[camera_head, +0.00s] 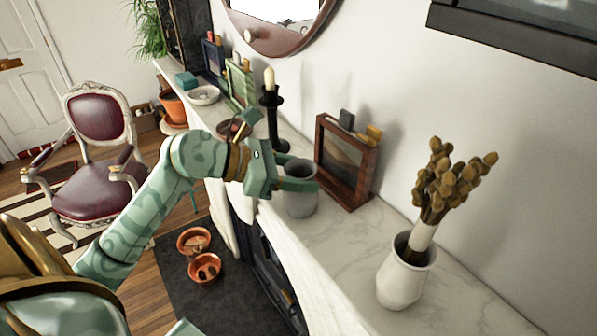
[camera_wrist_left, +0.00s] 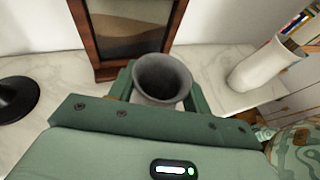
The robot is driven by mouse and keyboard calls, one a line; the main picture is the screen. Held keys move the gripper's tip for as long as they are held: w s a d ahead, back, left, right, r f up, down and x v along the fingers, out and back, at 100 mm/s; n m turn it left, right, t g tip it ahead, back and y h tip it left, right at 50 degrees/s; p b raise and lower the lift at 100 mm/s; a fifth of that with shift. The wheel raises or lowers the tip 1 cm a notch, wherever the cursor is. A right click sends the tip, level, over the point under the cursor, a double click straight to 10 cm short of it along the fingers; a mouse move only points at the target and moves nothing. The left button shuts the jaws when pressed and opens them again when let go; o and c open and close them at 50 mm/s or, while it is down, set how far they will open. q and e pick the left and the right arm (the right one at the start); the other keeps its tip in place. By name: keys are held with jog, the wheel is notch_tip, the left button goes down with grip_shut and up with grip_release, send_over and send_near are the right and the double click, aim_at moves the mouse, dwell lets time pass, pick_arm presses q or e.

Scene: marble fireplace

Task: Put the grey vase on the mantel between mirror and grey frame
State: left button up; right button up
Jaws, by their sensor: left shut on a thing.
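The grey vase (camera_head: 301,200) is upright at the mantel (camera_head: 345,245), in front of a brown wooden picture frame (camera_head: 345,160). My left gripper (camera_head: 296,184) is shut on the vase near its rim. In the left wrist view the vase (camera_wrist_left: 162,80) sits between the fingers, its dark mouth open toward the camera. I cannot tell whether its base touches the marble. The round mirror (camera_head: 268,42) hangs on the wall, up and left of the vase. A dark grey frame (camera_head: 515,40) hangs at the upper right. My right gripper is not in view.
A black candlestick (camera_head: 272,120) with a candle stands left of the vase. A white vase (camera_head: 402,280) with dried stalks (camera_head: 445,185) stands to its right. Bare marble lies between both vases. Smaller frames and a white bowl (camera_head: 203,96) fill the far mantel.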

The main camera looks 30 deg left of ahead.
pick_arm(q)
jog(key=shift+s+d+r, duration=0.1)
jog(key=shift+d+r, duration=0.1)
jog(key=shift+d, duration=0.1)
jog(key=shift+s+d+f, duration=0.1)
jog(key=shift+s+d, duration=0.05)
jog(key=shift+d, duration=0.45)
jog(key=shift+f+b, duration=0.15)
jog(key=shift+b, duration=0.2)
jog(key=o, duration=1.4)
jog(key=shift+a, duration=0.25)
jog(key=shift+o, duration=0.6)
jog(key=shift+a, duration=0.15)
jog(key=shift+d, duration=0.2)
jog(key=shift+r+p, duration=0.5)
jog(key=shift+p, duration=0.05)
jog(key=b+v, duration=0.3)
jog(key=v, duration=0.8)
jog(key=shift+s+a+b, duration=0.3)
jog(key=shift+a+b, duration=0.05)
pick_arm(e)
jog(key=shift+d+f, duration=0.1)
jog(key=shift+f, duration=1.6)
